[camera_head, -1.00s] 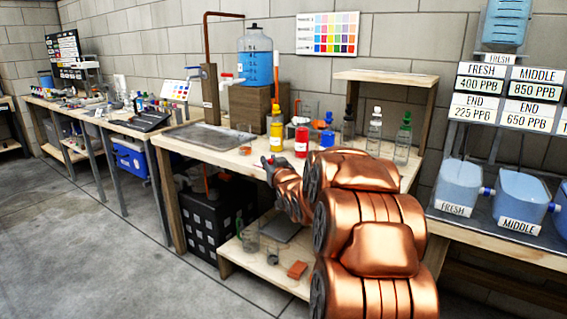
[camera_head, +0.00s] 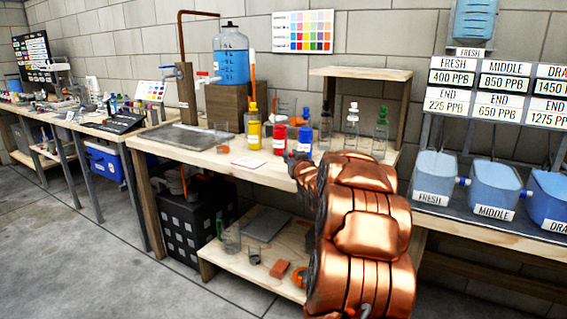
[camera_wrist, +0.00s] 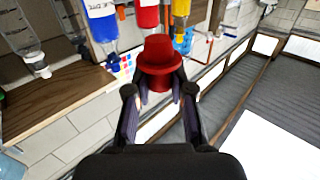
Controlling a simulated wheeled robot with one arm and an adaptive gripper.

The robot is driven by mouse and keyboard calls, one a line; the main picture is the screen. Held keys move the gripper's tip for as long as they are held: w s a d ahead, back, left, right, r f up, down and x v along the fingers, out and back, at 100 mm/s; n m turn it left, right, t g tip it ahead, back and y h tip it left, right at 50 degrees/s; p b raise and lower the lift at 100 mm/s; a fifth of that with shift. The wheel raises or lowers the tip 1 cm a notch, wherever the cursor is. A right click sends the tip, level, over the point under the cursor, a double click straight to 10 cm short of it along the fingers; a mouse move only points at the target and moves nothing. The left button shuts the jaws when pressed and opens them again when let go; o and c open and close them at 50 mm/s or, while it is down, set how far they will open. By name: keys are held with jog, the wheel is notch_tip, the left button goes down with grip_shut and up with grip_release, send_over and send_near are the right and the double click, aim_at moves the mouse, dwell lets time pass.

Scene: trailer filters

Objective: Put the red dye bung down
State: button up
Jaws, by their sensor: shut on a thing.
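The red dye bung (camera_wrist: 160,55) is a flanged red stopper between my fingertips in the wrist view. My gripper (camera_wrist: 159,92) is shut on it and holds it clear of the surfaces around it. In the head view my gripper (camera_head: 293,158) is over the front of the bench, just in front of the red bottle (camera_head: 280,141) and the blue bottle (camera_head: 305,143); the bung cannot be made out there. The red bottle also shows in the wrist view (camera_wrist: 148,16). The yellow bottle (camera_head: 253,132) has a yellow stopper.
Clear bottles with white (camera_head: 352,132) and green (camera_head: 381,135) stoppers stand to the right. A white card (camera_head: 250,162) and an orange disc (camera_head: 222,149) lie on the bench (camera_head: 205,161). A shallow tray (camera_head: 185,138) is at left. A raised shelf (camera_head: 360,73) stands behind.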

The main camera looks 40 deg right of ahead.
jog(key=shift+w+d+f, duration=0.4)
jog(key=shift+w, duration=0.3)
jog(key=shift+w+d+f, duration=0.35)
jog(key=shift+w+f, duration=0.05)
jog(key=shift+w, duration=0.35)
jog(key=shift+w+d+f, duration=0.4)
jog(key=shift+w, duration=0.3)
jog(key=shift+w+d+f+b, duration=0.3)
jog(key=shift+w+d+f, duration=0.1)
jog(key=shift+w+f, duration=0.25)
jog(key=shift+w+d+f+b, duration=0.25)
jog(key=shift+w+d+f, duration=0.1)
jog(key=shift+w+f, duration=0.3)
jog(key=shift+w+r, duration=0.1)
jog(key=o, duration=0.8)
jog(key=shift+s+a, duration=0.1)
jog(key=shift+s, duration=0.15)
jog(key=v, duration=1.1)
jog(key=shift+s+a+p, duration=0.15)
jog(key=shift+s+p, duration=0.05)
jog(key=shift+p, duration=0.25)
